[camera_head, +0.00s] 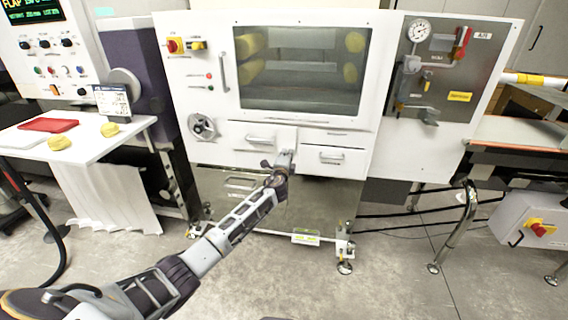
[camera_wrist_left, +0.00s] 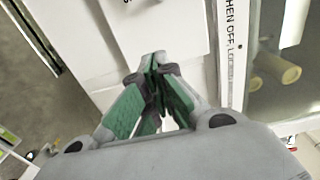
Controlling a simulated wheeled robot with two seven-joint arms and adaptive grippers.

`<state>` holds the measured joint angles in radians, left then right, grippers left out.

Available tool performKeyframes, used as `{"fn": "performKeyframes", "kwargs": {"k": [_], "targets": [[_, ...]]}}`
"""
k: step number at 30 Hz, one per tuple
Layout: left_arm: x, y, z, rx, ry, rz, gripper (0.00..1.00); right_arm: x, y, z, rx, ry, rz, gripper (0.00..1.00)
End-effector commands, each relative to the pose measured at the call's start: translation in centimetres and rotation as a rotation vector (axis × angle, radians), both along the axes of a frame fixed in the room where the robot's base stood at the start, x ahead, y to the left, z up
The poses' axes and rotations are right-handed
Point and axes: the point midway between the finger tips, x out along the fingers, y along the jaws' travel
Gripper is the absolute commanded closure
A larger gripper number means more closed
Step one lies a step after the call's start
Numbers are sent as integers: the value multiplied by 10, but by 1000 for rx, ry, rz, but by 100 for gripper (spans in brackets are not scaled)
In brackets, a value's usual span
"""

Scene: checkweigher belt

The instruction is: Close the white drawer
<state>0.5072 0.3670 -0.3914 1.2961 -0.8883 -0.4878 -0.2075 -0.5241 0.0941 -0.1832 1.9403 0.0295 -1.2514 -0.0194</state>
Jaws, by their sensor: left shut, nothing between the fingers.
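Two small white drawer fronts with bar handles sit side by side below the machine's window: a left one (camera_head: 240,137) and a right one (camera_head: 331,168). The left front seems to stand a little proud of the panel; how far it is out I cannot tell. My left gripper (camera_head: 287,155) is shut and empty, at the lower right part of the left drawer front. In the left wrist view my left gripper (camera_wrist_left: 155,62) points at a white face (camera_wrist_left: 165,30), its fingertips at or close to it; contact is unclear. My right gripper is not in view.
The white machine has a window (camera_head: 300,100) with yellow rolls behind it, and a handwheel (camera_head: 202,126) at left. A white table (camera_head: 100,140) with a red tray (camera_head: 48,125) stands at left. A conveyor (camera_head: 520,135) is at right. The floor in front is clear.

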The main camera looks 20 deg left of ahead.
Motion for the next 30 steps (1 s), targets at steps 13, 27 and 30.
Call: {"fn": "performKeyframes", "kwargs": {"k": [13, 27, 30], "targets": [[-37, -8, 0, 1, 1, 1, 100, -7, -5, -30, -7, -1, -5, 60], [-66, -15, 0, 1, 0, 1, 100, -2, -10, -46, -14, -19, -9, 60], [-68, -15, 0, 1, 1, 2, 100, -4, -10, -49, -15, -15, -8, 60]]}}
